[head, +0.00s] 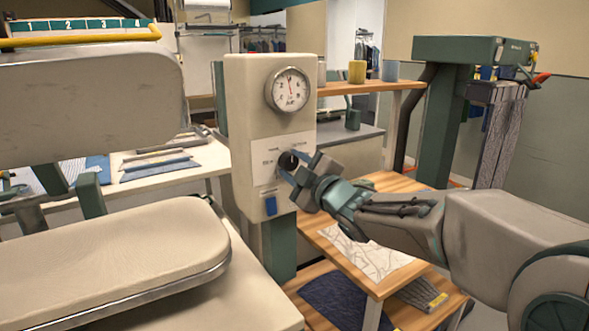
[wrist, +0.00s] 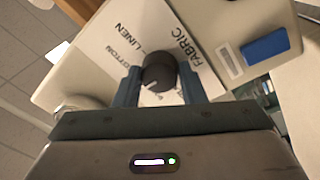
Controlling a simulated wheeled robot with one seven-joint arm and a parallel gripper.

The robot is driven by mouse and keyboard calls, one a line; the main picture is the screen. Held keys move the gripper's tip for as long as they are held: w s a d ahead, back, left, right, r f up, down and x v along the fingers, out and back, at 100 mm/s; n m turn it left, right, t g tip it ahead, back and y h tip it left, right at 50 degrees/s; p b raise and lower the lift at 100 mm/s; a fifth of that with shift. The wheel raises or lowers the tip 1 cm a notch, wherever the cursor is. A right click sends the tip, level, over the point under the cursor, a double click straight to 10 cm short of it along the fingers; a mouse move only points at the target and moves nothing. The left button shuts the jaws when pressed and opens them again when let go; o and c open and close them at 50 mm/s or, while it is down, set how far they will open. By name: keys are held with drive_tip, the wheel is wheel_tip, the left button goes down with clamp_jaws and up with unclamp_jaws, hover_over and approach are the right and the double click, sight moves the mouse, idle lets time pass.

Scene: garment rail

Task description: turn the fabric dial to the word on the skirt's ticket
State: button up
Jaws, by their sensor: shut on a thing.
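The fabric dial (head: 288,161) is a small dark knob on the white plate of a cream control box (head: 241,95). In the wrist view the dial (wrist: 158,74) has a pale pointer line and sits between the two blue fingers of my gripper (wrist: 163,86), which is shut on it. The words FABRIC, LINEN and COTTON show on the plate (wrist: 128,32); other words are hidden or too small. I cannot tell which word the pointer marks. In the head view my gripper (head: 291,168) reaches the dial from the right. No readable skirt ticket shows.
A round gauge (head: 290,89) is above the dial and a blue switch (head: 271,205) below. A padded press (head: 120,250) stands at left. A wooden table (head: 400,184) with a patterned cloth (head: 365,250) lies below my arm. Hanging garments (head: 497,125) are at right.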

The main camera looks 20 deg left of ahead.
drive_tip(key=m, duration=0.5)
drive_tip(key=shift+t, duration=0.3)
drive_tip(key=m+h+p, duration=0.1)
drive_tip(key=m, duration=0.3)
drive_tip(key=shift+r, duration=0.1)
drive_tip(key=m+p, duration=0.2)
drive_tip(key=m, duration=0.2)
drive_tip(key=shift+s+m, duration=0.1)
drive_tip(key=shift+m, duration=0.3)
drive_tip(key=shift+a+m+h+p, duration=0.1)
drive_tip(key=shift+m+h+p, duration=0.4)
drive_tip(key=shift+m+p, duration=1)
drive_tip(key=shift+m+b, duration=0.35)
drive_tip(key=shift+m, duration=0.25)
drive_tip(key=o, duration=1)
drive_tip(key=shift+s, duration=0.1)
